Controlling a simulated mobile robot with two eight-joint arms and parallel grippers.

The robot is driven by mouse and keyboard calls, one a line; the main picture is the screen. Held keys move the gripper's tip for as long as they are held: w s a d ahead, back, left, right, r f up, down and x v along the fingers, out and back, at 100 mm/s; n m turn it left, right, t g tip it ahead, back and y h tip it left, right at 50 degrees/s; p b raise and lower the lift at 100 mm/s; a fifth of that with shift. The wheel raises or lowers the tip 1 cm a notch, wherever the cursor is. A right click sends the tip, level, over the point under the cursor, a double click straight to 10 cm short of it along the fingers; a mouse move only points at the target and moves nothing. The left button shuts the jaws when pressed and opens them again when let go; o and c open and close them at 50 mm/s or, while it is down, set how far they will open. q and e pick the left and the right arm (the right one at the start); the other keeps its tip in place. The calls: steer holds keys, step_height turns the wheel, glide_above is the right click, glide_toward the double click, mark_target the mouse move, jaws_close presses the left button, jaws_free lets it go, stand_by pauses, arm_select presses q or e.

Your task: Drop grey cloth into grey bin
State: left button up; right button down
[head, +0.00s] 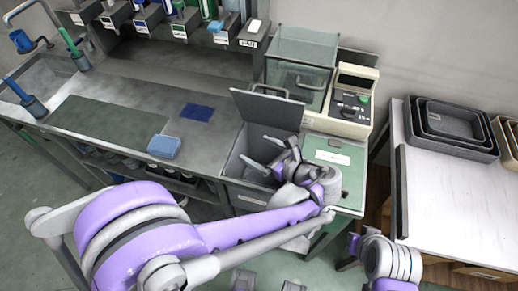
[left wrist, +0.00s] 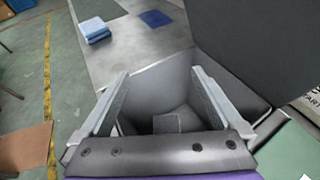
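The grey bin (head: 236,165) is a box with its lid (head: 268,108) raised, set at the right end of the workbench. My left gripper (head: 258,152) is over the bin's opening, with its fingers spread and nothing between them. In the left wrist view the open fingers (left wrist: 160,103) frame the bin's inside (left wrist: 160,85). A small grey textured patch (left wrist: 167,122) lies low inside; it may be the grey cloth, but I cannot be sure. Part of my right arm shows at the lower right of the head view, but its finger state is unclear.
Folded blue cloths (head: 163,146) lie on the bench left of the bin, near a flat dark blue cloth (head: 197,112) and a green mat (head: 108,122). A clear box (head: 298,72) and a machine (head: 352,103) stand behind and right. Grey trays (head: 452,122) sit on the right table.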

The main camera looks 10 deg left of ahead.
arm_select(q)
steer(key=v, duration=1.1)
steer(key=shift+w+a, duration=0.1)
stand_by(0.4)
steer(key=a+n+g+h, duration=0.1)
steer(key=a+n, duration=0.1)
steer(key=a, duration=0.1)
steer(key=s+a+f+n+g+h+p, duration=0.1)
steer(key=a+n, duration=0.1)
steer(key=a, duration=0.1)
steer(key=a+f+n+h, duration=0.1)
steer(key=a, duration=0.2)
steer(key=shift+s+a+f+n+g, duration=0.15)
steer(key=shift+s+a+n+g, duration=0.2)
steer(key=shift+n+g, duration=0.05)
steer(key=s+a+f+n+t+h+p, duration=0.1)
steer(key=s+a+n+h+p, duration=0.2)
steer(key=n, duration=1.5)
steer(key=s+a+h, duration=0.2)
steer(key=s+h, duration=0.3)
steer(key=shift+a+f+p, duration=0.15)
steer(key=shift+a+p, duration=0.05)
steer(key=shift+p, duration=0.1)
